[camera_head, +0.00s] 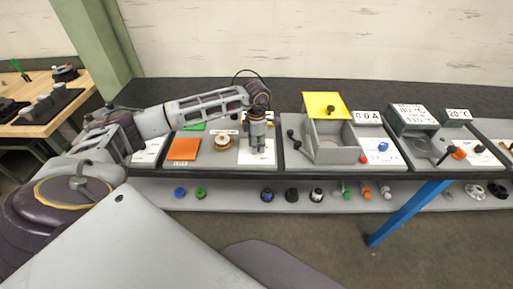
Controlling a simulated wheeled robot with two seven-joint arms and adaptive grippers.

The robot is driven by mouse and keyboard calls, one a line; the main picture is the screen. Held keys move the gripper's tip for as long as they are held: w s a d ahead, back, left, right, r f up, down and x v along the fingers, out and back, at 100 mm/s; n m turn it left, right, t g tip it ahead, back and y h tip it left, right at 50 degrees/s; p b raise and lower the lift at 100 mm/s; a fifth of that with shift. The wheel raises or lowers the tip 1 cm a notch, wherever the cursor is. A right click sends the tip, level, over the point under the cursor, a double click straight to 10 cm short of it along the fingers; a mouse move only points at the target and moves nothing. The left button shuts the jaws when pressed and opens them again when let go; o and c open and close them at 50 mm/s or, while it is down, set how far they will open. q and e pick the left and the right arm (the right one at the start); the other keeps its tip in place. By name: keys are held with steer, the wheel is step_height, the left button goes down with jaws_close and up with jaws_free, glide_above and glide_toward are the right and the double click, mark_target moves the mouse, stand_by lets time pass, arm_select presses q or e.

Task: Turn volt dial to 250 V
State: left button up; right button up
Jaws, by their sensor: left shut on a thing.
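My left arm reaches in from the left, and its gripper (258,148) points down over a white card (270,157) on the grey panel left of the middle of the bench. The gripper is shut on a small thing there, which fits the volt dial. The fingers hide the dial, so its pointer and the setting it stands at cannot be read. My right gripper is not in view.
Left of the gripper are a round brass-and-red knob (223,142) and an orange plate (184,149). To the right stand a grey box with a raised yellow lid (326,105) and a display reading 0.0 A (367,118). Several knobs line the lower shelf (230,197).

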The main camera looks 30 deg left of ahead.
arm_select(q)
steer(key=shift+m+b, duration=0.45)
steer(key=shift+m, duration=0.45)
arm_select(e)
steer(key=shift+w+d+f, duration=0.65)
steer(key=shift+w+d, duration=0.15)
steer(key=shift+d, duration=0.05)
arm_select(q)
steer(key=shift+m, duration=0.3)
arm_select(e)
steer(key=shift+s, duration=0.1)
arm_select(q)
steer(key=shift+r, duration=0.1)
steer(key=o, duration=1)
steer(key=shift+r, duration=0.55)
step_height(320, 180, up, 11)
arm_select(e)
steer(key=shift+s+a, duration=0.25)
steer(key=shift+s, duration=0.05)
